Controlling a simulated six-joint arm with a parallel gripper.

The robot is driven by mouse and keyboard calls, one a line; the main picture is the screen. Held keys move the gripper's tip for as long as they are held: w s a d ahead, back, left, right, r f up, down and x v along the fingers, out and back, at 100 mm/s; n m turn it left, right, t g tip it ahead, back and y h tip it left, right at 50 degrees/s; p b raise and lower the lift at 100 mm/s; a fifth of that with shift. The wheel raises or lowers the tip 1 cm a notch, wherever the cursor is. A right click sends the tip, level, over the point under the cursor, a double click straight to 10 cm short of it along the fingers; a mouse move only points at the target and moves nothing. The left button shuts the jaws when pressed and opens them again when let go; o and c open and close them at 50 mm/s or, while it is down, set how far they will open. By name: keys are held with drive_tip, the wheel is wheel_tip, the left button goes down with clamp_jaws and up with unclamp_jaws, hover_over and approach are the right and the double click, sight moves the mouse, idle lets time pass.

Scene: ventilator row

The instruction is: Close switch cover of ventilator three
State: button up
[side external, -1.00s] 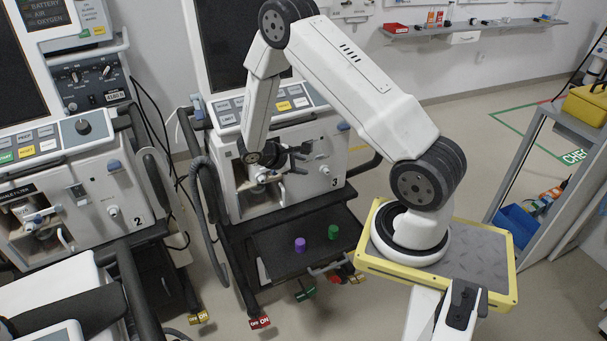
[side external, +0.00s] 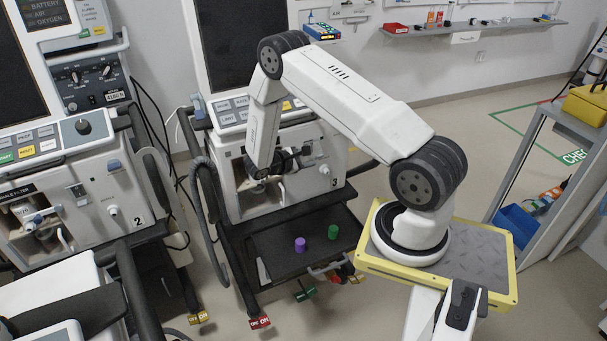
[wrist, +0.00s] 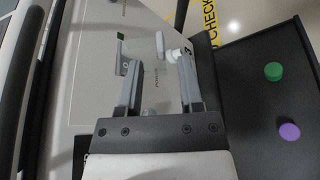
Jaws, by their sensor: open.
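Ventilator three (side external: 337,182), marked "3", stands in the middle of the side view. My gripper (side external: 296,157) is at its front panel and small there. In the wrist view my gripper (wrist: 158,62) is open, with two grey fingers pointing at the panel and nothing clearly between their tips. A small grey raised part (wrist: 121,48) with a green patch, possibly the switch cover, is beside the left fingertip. A pale upright flap (wrist: 160,45) and a white knob (wrist: 175,54) are near the right fingertip. I cannot tell whether either finger touches anything.
A black shelf (side external: 285,262) below the panel carries a purple cylinder (side external: 300,245) and a green cylinder (side external: 333,232). Ventilator two (side external: 100,215) stands to the left. A grey hose (side external: 200,200) hangs between the machines.

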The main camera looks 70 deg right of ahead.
sight(318, 156)
drive_tip(key=shift+x, duration=2.85)
clamp_jaws()
